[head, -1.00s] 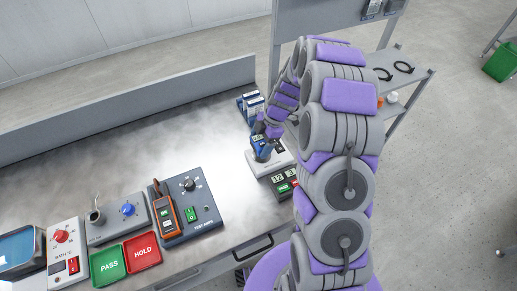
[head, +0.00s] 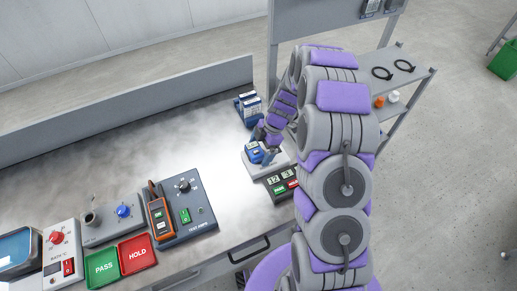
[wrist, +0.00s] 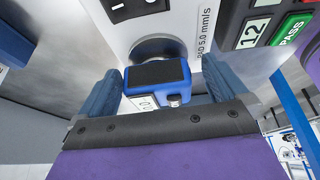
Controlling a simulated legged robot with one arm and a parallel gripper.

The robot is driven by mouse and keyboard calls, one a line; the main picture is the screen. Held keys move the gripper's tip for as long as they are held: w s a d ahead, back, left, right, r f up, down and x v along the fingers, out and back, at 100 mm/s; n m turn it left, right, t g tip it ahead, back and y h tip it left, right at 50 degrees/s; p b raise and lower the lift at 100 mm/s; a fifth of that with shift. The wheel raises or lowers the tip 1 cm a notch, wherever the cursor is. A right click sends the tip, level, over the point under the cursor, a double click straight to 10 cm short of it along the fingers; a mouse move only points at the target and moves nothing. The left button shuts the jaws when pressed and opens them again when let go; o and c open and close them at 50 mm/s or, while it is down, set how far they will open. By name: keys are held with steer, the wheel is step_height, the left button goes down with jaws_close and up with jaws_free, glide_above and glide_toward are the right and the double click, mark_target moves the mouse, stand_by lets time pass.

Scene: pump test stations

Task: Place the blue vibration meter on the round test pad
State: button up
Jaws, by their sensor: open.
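The blue vibration meter (head: 254,153) is at the light grey test station (head: 262,172) on the bench. In the wrist view the meter (wrist: 157,77), blue with a dark face, sits between the fingers of my gripper (wrist: 164,82), with a gap on either side. My gripper is open around it; it also shows in the head view (head: 264,143). The round metal test pad (wrist: 158,45) shows partly behind the meter, beside the label "PAD 5.0 mm/s". The meter appears to rest on the pad, but its underside is hidden.
A dark box with PASS and HOLD buttons (head: 281,186) stands right beside the station. Blue-and-white items (head: 248,108) stand behind it. An orange clamp meter (head: 158,215) and green and red trays (head: 137,253) are to the left. The bench middle is clear.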

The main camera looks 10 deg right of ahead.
steer(key=r, duration=0.2)
steer(key=r+p, duration=0.1)
steer(key=r, duration=0.3)
steer(key=shift+w+d, duration=0.1)
steer(key=shift+w, duration=0.15)
steer(key=d+r+p, duration=0.1)
steer(key=d+r, duration=0.3)
steer(key=r, duration=0.1)
step_height(320, 180, up, 5)
steer(key=m, duration=0.2)
glide_above(255, 149)
steer(key=s+d, duration=0.2)
steer(key=s, duration=0.1)
steer(key=s+a+r+m+h, duration=0.2)
steer(key=s+r+m, duration=0.4)
steer(key=s, duration=0.4)
steer(key=s+r+m+h, duration=0.1)
steer(key=s+r+m, duration=0.1)
steer(key=s+m, duration=0.4)
steer(key=s+r+m+g+h, duration=0.1)
steer(key=s+r+m, duration=0.2)
steer(key=s, duration=1.3)
steer(key=d+m, duration=0.1)
steer(key=m, duration=0.2)
steer(key=shift+r+h, duration=0.15)
steer(key=shift+h, duration=0.15)
